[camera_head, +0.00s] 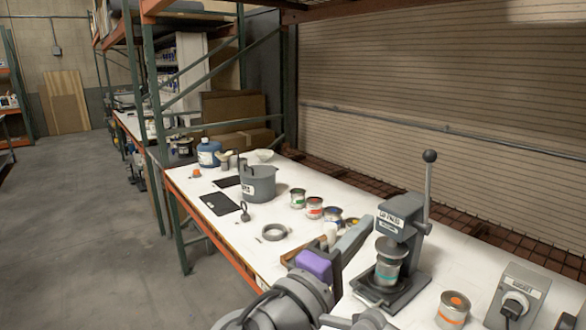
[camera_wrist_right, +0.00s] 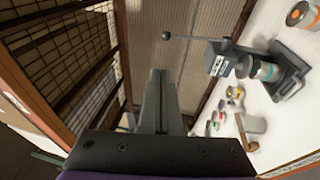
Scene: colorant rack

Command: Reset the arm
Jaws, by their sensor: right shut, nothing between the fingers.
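My right arm comes in from the bottom of the head view, with a purple section behind its gripper. My right gripper (camera_head: 366,226) is shut and empty, held above the white table between the row of small cans and the press. In the right wrist view the two long grey fingers (camera_wrist_right: 160,76) lie together, pointing toward the slatted wall. My left gripper is not in view.
A lever press (camera_head: 393,222) holding a can stands right of my gripper. Small cans (camera_head: 315,207), a grey ring (camera_head: 274,232) and a grey pot (camera_head: 258,184) stand left. Green rack posts (camera_head: 170,200) border the table (camera_head: 335,183).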

